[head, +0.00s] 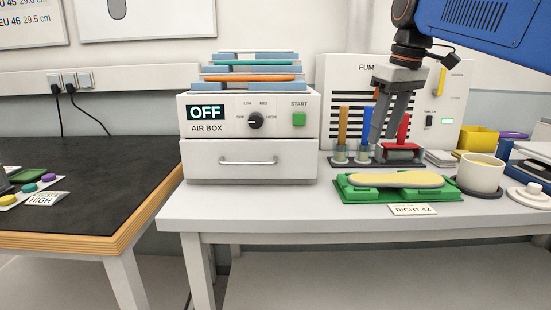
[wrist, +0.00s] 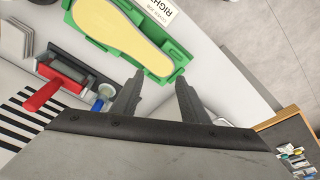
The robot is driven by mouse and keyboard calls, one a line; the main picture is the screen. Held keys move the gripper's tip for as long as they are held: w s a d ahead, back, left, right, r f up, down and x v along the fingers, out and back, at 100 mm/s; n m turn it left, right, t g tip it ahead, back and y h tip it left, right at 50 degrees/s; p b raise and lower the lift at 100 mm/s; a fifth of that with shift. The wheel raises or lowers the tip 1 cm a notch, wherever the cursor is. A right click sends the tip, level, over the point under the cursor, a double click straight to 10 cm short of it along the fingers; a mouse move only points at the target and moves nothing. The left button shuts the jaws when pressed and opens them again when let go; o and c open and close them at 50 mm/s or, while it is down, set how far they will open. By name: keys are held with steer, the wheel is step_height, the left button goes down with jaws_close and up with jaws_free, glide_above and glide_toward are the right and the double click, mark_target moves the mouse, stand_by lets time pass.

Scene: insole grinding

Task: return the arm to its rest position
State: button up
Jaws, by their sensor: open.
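My gripper (head: 388,135) hangs from the blue arm at the upper right in the head view, fingers pointing down, in front of the fume unit and above the tool rack. In the wrist view my gripper (wrist: 157,88) has its two fingers apart with nothing between them. A yellow insole (head: 396,180) lies on a green holder (head: 352,193) on the white table, apart from my gripper. The insole (wrist: 125,32) and holder (wrist: 172,72) also show beyond the fingertips in the wrist view.
The air box (head: 225,150), reading OFF, stands left of the gripper with stacked items on top. Colored-handled tools stand in the rack, including a red handle (head: 403,128). A white cup (head: 480,175) stands on the right. The table front (head: 260,210) is clear.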

steer(key=s+d+f+m+t, duration=0.1)
steer(key=s+f+m, duration=0.1)
steer(key=s+f, duration=0.6)
steer(key=s+d+f+m, duration=0.1)
steer(key=s+f+m, duration=0.1)
steer(key=s+f, duration=0.6)
steer(key=s+d+f+m+t+h, duration=0.1)
steer(key=s+f, duration=0.7)
steer(key=f, duration=0.8)
steer(key=shift+d+f+m+t, duration=0.3)
steer(key=shift+d+m, duration=0.15)
steer(key=shift+m, duration=0.15)
steer(key=shift+r, duration=0.1)
steer(key=shift+c, duration=0.6)
